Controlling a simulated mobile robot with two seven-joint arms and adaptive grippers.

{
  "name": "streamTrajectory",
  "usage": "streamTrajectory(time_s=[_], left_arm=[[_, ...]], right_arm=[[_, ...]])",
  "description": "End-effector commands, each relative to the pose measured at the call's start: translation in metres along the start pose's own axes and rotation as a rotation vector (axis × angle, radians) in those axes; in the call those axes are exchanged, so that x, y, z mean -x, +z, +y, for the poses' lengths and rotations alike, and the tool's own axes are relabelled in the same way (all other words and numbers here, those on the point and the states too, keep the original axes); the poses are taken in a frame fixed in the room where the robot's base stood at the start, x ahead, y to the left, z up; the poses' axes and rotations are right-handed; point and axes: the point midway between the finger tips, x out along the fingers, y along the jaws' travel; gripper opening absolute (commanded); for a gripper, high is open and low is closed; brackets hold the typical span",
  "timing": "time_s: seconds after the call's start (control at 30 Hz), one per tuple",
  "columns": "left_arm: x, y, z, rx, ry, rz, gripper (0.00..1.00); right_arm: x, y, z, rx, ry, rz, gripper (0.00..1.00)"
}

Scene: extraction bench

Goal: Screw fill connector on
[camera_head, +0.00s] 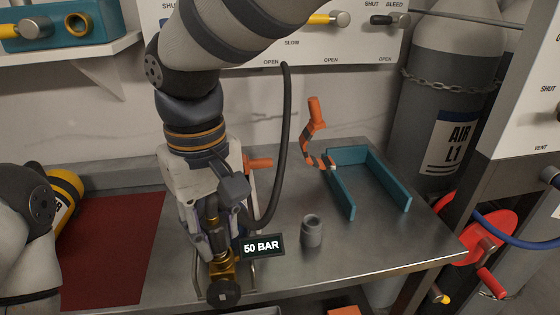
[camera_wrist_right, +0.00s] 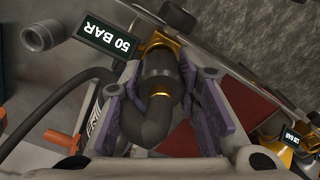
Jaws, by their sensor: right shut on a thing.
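My right gripper (camera_head: 212,250) points down over the front of the bench. In the wrist view its purple-padded fingers (camera_wrist_right: 160,95) are shut around the fill connector (camera_wrist_right: 159,72), a dark cylinder with a brass band and a bent hose end. The connector also shows between the fingers in the head view (camera_head: 212,208). A brass valve (camera_head: 222,266) with a dark round knob (camera_head: 223,292) sits directly at the connector's far end. They seem to meet; I cannot tell whether the threads are engaged. A "50 BAR" tag (camera_head: 262,246) shows beside the valve. My left gripper is out of view.
The black hose (camera_head: 284,140) arcs up beside my right arm. A yellow-black cylinder (camera_head: 64,190) lies by the red mat (camera_head: 110,245).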

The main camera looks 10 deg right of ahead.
Motion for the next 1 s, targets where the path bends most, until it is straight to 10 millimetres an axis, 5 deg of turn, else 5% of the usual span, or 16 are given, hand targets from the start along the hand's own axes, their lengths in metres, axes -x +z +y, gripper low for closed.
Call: streamTrajectory(time_s=[0.47,0.8,1.0], left_arm=[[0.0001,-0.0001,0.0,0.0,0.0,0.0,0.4],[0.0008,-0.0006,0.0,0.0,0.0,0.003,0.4],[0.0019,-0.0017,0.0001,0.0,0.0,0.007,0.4]], right_arm=[[-0.0103,0.0002,-0.0001,-0.007,0.0,0.0,0.0],[-0.0082,-0.0005,0.0007,-0.712,0.009,0.01,0.0],[-0.0058,-0.0008,0.0006,-0.805,0.007,0.016,0.0]])
